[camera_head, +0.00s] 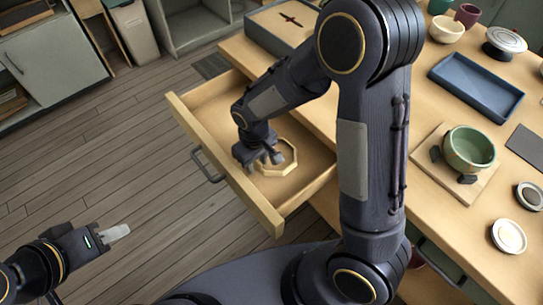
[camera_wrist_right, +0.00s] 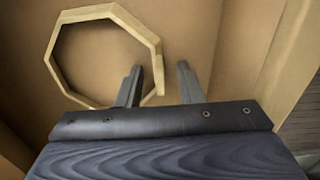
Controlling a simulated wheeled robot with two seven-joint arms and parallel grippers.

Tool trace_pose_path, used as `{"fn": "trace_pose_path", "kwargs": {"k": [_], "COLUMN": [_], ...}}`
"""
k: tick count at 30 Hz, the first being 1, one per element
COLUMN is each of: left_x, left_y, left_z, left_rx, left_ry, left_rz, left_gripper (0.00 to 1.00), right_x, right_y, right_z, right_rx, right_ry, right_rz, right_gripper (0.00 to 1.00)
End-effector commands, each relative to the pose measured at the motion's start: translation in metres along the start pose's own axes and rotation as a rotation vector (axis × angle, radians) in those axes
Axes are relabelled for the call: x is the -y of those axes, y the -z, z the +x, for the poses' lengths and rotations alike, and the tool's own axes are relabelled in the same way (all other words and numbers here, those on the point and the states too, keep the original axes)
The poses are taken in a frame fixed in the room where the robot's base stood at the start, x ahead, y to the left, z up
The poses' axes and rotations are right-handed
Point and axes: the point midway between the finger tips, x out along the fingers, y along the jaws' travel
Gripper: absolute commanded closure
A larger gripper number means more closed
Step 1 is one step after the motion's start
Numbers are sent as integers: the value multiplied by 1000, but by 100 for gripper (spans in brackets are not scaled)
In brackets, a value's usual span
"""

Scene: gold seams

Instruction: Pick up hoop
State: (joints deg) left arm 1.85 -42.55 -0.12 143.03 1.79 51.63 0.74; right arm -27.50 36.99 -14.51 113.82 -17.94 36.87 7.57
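The hoop (camera_head: 277,170) is a pale wooden polygonal ring lying flat in the open drawer (camera_head: 268,214). In the right wrist view the hoop (camera_wrist_right: 101,11) fills the upper left. My right gripper (camera_head: 262,160) reaches down into the drawer at the hoop's left side. In the wrist view its fingers (camera_wrist_right: 158,84) are apart, and one side of the hoop shows between them. The left finger covers a little of the ring. I cannot tell whether either finger touches it. My left gripper (camera_head: 116,233) is over the floor at lower left, away from the drawer; its finger gap is not clear.
The drawer walls stand close around my right gripper, with a dark handle (camera_head: 207,165) on the front. The workbench holds a blue tray (camera_head: 476,87), a green bowl (camera_head: 469,149) on a board, and several small dishes. The wooden floor (camera_head: 100,150) at left is clear.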

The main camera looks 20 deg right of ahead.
Motion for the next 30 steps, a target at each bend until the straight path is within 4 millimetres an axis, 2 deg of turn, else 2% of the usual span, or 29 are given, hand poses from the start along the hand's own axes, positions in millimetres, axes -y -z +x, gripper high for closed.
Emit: {"fn": "trace_pose_path", "kwargs": {"k": [4,9,12,23,26,30], "left_x": [0,0,0,0,-1,-2], "left_y": [0,0,0,0,1,2], "left_z": [0,0,0,0,-2,-5], "left_rx": [0,0,0,0,0,0], "left_ry": [0,0,0,0,0,0], "left_rz": [0,0,0,0,0,0], "left_gripper": [64,64,64,64,64,64], "right_x": [0,0,0,0,0,0], "right_y": [0,0,0,0,0,1], "right_z": [0,0,0,-2,-8,-25], "right_rx": [0,0,0,-1,-2,-4], "right_ry": [0,0,0,0,0,1], "right_rz": [1,1,1,1,1,1], "right_gripper": [68,90,100,100,100,100]}}
